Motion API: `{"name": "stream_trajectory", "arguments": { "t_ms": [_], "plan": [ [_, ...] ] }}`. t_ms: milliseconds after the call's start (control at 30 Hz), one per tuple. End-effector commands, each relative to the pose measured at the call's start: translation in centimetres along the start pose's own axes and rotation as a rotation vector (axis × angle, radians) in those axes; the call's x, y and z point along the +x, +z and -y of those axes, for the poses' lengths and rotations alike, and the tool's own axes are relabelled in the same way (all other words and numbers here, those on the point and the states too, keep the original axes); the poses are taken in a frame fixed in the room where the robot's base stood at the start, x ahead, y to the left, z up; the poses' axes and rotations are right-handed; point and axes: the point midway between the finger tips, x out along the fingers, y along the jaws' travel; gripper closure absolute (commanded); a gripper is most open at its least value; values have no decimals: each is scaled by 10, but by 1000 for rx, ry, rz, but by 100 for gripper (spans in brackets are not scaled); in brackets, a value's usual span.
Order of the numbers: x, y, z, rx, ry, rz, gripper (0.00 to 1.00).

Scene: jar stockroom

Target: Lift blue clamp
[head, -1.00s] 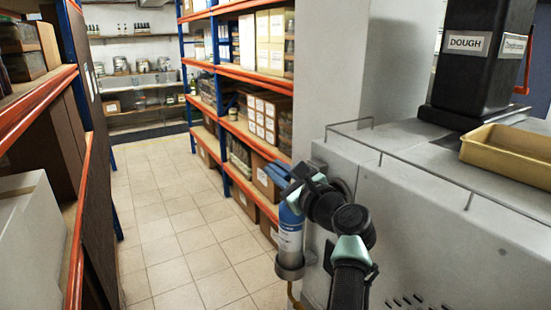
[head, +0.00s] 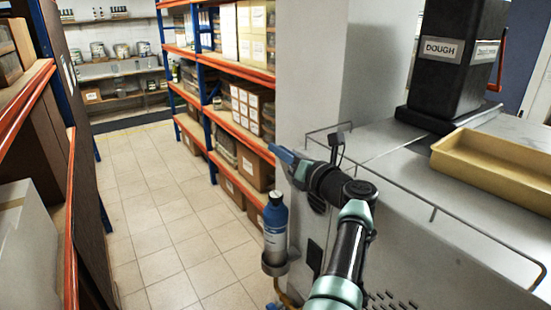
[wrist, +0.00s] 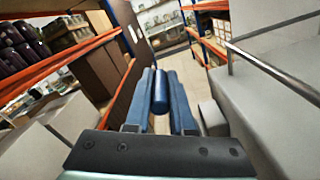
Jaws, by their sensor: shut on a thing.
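My gripper (head: 277,152) is raised beside the front of the grey machine, above and apart from a blue-topped bottle (head: 275,228). In the wrist view, its two blue-grey fingers (wrist: 163,100) are closed on a dark blue rounded piece (wrist: 160,92), which I take to be the blue clamp. Only a short cylindrical part of the piece shows between the fingers; the rest is hidden. In the head view the held piece cannot be told apart from the fingers. The bottle stands upright in a grey ring holder.
The grey machine (head: 440,245) has a thin top rail, a yellow tray (head: 490,165) and a black column labelled DOUGH (head: 440,60). Orange and blue shelving (head: 235,125) with boxes stands beyond it, and more shelving at the left. The tiled aisle (head: 165,225) is clear.

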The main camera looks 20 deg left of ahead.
Motion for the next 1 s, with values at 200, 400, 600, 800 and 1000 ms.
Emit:
{"name": "stream_trajectory", "arguments": {
  "t_ms": [200,400,600,800,1000],
  "plan": [
    [0,1,7,82,1,-5,100],
    [0,3,9,118,1,-6,100],
    [0,3,10,129,0,-6,100],
    [0,3,10,130,0,-7,100],
    [0,3,10,129,-1,-7,64]
  ]
}}
